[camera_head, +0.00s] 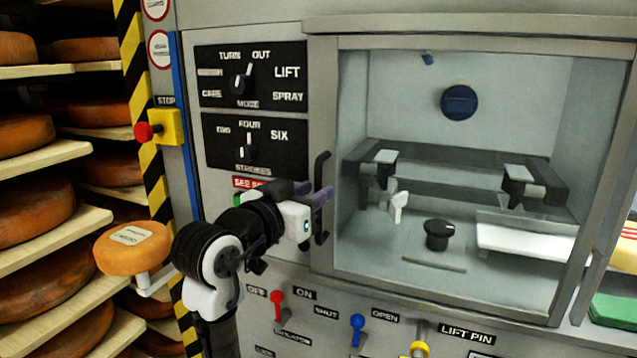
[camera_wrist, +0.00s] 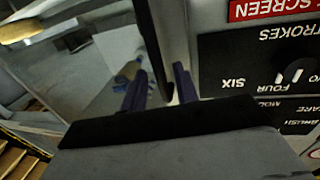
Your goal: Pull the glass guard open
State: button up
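The glass guard (camera_head: 322,90) is a grey-framed clear pane over the chamber on the right of the head view; it looks closed. Its black upright handle (camera_head: 321,170) is on the left side of the frame. The handle also shows in the wrist view (camera_wrist: 152,45). My gripper (camera_head: 322,196) is at the handle, coming from the left. In the wrist view its two purple fingers (camera_wrist: 159,82) stand apart with the handle between them. A gap shows beside the handle, so the fingers look open. Contact with the handle is not clear.
Left of the guard are black dial panels (camera_head: 252,75) and a red stop button (camera_head: 144,132). Red (camera_head: 278,303) and blue (camera_head: 357,328) levers stick out below. Shelves with cheese wheels (camera_head: 30,205) stand at left. A orange wheel (camera_head: 132,248) sits on a small support near my arm.

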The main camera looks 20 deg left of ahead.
jog(key=shift+x, duration=1.25)
grip_shut()
